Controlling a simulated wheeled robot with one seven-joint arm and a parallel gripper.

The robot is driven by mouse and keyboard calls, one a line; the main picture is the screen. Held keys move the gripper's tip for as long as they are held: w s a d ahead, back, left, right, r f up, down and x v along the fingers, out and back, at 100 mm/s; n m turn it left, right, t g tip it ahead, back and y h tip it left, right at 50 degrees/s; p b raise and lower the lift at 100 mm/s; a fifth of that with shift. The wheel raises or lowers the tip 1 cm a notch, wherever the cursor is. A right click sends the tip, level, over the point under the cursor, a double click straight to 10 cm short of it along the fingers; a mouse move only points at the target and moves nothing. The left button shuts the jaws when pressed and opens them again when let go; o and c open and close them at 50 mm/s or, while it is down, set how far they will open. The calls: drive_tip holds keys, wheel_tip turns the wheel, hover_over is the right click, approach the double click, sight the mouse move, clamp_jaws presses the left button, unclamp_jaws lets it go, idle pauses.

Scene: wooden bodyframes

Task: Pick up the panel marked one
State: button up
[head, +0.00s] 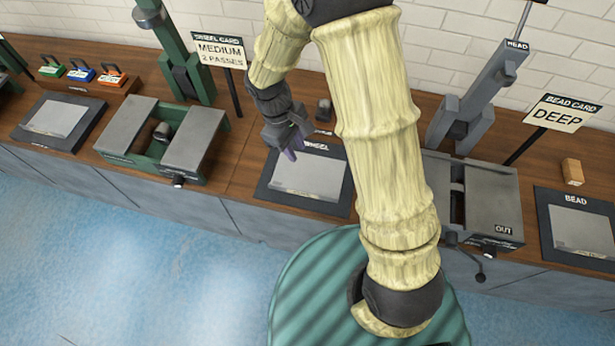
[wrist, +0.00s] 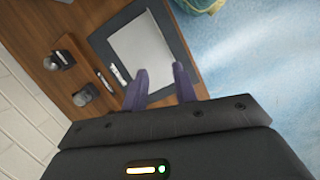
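My gripper (head: 291,148) hangs over the back left of the dark mat marked WHEEL (head: 262,192). Its two purple fingers are apart with nothing between them in the wrist view (wrist: 161,72). A plain grey panel (head: 312,178) lies flat on that mat, and it also shows beyond the fingertips in the wrist view (wrist: 143,48). Another grey panel (head: 54,118) lies on a dark mat at the far left. A third panel (head: 584,230) lies on the mat marked BEAD (head: 548,212). I cannot read a mark "one" on any panel.
A green-framed machine (head: 180,150) stands left of the WHEEL mat, and a grey machine (head: 492,195) stands right. Cards read MEDIUM 2 PASSES (head: 219,50) and DEEP (head: 562,115). A wooden block (head: 572,171) sits behind the BEAD mat. Blue floor (head: 110,260) is clear in front.

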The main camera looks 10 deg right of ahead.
drive_tip(key=a+f+n+h, duration=0.1)
drive_tip(key=a+f+n, duration=0.2)
drive_tip(key=a+f, duration=0.1)
drive_tip(key=shift+w+a+f, duration=0.35)
drive_tip(key=shift+a, duration=0.2)
drive_tip(key=shift+w+f+h, duration=0.1)
drive_tip(key=shift+f+h, duration=0.05)
drive_tip(key=shift+h, duration=0.15)
drive_tip(key=shift+s+p+x, duration=0.15)
drive_tip(key=shift+p+x, duration=0.65)
drive_tip(key=shift+x, duration=2.2)
drive_tip(key=shift+s+p+x, duration=0.2)
drive_tip(key=shift+p+x, duration=0.6)
drive_tip(key=shift+x, duration=2.2)
